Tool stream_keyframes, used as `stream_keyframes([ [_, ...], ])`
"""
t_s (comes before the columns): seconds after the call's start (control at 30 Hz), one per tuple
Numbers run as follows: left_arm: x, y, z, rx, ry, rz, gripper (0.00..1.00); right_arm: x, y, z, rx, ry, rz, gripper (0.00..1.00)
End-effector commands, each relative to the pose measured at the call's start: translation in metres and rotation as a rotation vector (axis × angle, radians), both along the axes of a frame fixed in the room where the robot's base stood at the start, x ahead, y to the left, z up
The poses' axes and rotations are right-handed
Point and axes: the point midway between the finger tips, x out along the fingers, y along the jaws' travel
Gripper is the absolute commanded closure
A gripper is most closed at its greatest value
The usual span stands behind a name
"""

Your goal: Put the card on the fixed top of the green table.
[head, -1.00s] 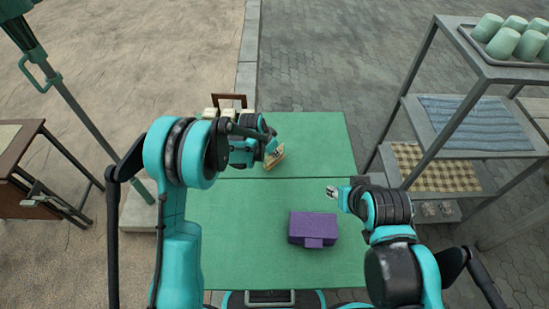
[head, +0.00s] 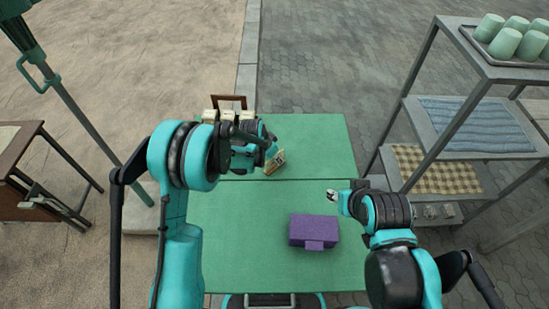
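The green table (head: 310,135) stands in front of me, its top divided by a seam into a far part and a near part (head: 240,215). A small cream-yellow card (head: 276,163) with dark marks is tilted at my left gripper (head: 268,158), over the far part close to the seam. The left gripper appears shut on the card; its fingers are mostly hidden by my arm. My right gripper (head: 332,196) is over the near part, apart from the card, with no object visible in it; its finger opening is too small to tell.
A purple box (head: 314,230) sits on the near part. Several cream blocks (head: 228,115) and a brown frame (head: 229,102) are at the far left. A grey shelf (head: 465,140) with cups and cloths stands right; a brown table (head: 30,170) stands left. The far right tabletop is clear.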

Motion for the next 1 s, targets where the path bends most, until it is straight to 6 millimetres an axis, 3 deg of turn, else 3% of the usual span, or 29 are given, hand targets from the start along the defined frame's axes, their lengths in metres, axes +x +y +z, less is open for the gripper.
stream_keyframes([
  [0.5,-0.028,0.028,0.097,0.0,0.0,0.001,0.74,0.0,0.0,0.038,0.0,0.0,0.0,0.6],
  [0.87,-0.033,0.034,0.113,0.0,-0.001,0.004,0.74,0.0,0.0,0.042,0.0,0.0,0.0,0.6],
  [1.0,-0.043,0.044,0.135,0.001,-0.009,0.051,0.74,0.0,0.0,0.042,0.0,0.0,0.0,0.6],
])
